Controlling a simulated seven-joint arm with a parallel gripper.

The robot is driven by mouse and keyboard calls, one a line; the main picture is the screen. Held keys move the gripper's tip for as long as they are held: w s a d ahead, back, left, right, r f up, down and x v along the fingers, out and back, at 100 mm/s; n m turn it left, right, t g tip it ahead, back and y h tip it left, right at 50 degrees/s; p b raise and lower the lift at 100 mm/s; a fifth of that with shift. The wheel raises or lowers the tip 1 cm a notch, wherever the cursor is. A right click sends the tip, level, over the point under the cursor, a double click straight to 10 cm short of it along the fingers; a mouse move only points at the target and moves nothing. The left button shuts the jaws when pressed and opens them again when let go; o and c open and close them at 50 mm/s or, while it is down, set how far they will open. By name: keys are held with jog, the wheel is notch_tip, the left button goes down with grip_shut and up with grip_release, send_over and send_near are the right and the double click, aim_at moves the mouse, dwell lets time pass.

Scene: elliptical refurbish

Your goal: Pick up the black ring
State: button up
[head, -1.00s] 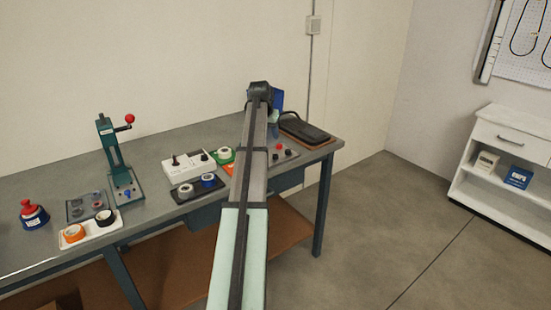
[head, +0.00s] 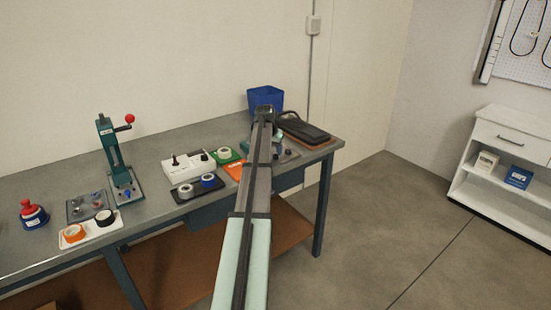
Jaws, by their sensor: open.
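A black ring (head: 104,217), thick like a tape roll, lies on the right part of a white tray (head: 92,236) at the front left of the workbench. An orange ring (head: 74,233) lies beside it on the same tray. My arm reaches up from the bottom of the head view to the back right of the bench, well to the right of the black ring. The far end of the arm is hidden behind its own links, so my gripper does not show. Nothing touches the black ring except the tray.
A grey plate with small parts (head: 87,206) and a green press (head: 118,165) stand behind the tray. A dark tray (head: 186,196) holds grey and blue rings. A blue bin (head: 265,97) stands at the back right. A red-topped bottle (head: 33,214) is at left.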

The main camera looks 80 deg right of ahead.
jog(key=shift+x, duration=1.4)
grip_shut()
jog(key=shift+r, duration=0.15)
notch_tip(320, 180, up, 8)
jog(key=w+d+r, duration=0.1)
jog(key=w+d, duration=0.6)
jog(key=w, duration=0.5)
jog(key=shift+w+d+r, duration=0.2)
jog(key=shift+w+r, duration=0.05)
jog(key=shift+w, duration=0.1)
